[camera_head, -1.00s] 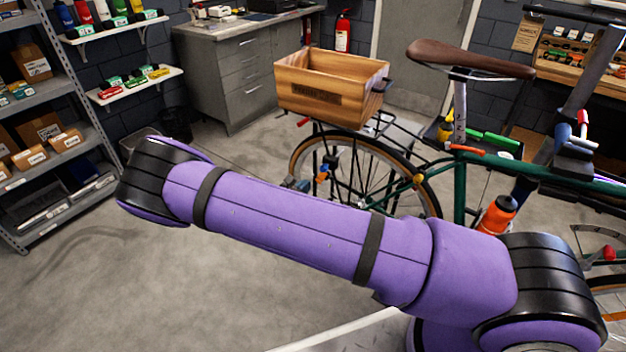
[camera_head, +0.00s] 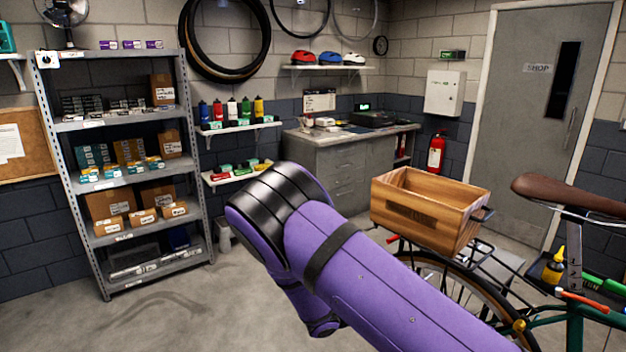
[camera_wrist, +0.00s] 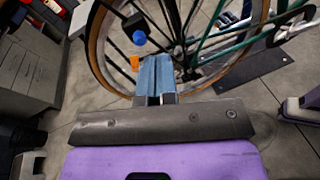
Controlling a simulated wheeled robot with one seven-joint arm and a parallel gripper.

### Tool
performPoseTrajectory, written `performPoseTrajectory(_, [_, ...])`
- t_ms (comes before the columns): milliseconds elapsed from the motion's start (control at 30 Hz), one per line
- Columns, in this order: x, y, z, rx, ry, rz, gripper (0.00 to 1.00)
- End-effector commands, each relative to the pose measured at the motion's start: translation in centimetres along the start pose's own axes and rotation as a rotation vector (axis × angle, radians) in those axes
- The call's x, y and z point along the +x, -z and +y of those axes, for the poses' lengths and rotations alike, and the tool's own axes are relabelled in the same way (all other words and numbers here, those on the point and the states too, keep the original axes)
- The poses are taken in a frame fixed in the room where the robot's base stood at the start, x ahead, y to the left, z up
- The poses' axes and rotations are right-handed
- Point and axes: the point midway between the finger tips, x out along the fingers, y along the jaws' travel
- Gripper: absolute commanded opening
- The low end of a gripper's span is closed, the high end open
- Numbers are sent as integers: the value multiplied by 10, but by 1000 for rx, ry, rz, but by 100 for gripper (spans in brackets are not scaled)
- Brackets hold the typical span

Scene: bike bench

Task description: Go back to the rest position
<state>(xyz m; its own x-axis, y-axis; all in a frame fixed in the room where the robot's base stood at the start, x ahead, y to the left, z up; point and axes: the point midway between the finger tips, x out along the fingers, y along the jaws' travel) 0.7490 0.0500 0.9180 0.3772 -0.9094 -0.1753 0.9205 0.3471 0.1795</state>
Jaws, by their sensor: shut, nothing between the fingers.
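My gripper (camera_wrist: 155,75) shows in the wrist view with its two blue-grey fingers together and nothing between them. It points toward the lower part of a bicycle wheel (camera_wrist: 97,55), and I cannot tell how far apart they are. In the head view my purple arm crosses the lower middle, and the gripper itself is out of that picture.
The green bicycle (camera_head: 575,325) with a wooden crate (camera_head: 425,208) on its rear rack stands at the right. A metal shelf unit (camera_head: 130,185) is at the left, a grey cabinet (camera_head: 345,170) at the back. The floor (camera_head: 180,310) at lower left is clear.

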Motion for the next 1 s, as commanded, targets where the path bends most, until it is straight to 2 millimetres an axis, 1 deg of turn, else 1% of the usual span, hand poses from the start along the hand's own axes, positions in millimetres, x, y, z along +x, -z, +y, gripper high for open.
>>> performPoseTrajectory(33, [2,-16,-1,43,46,31,0])
performPoseTrajectory(267, [8,-76,-13,227,244,161,0])
performPoseTrajectory(467, [11,-129,-27,388,402,269,0])
performPoseTrajectory(767, [11,-206,-55,633,612,426,0])
performPoseTrajectory(1000, [6,-265,-84,832,754,544,0])
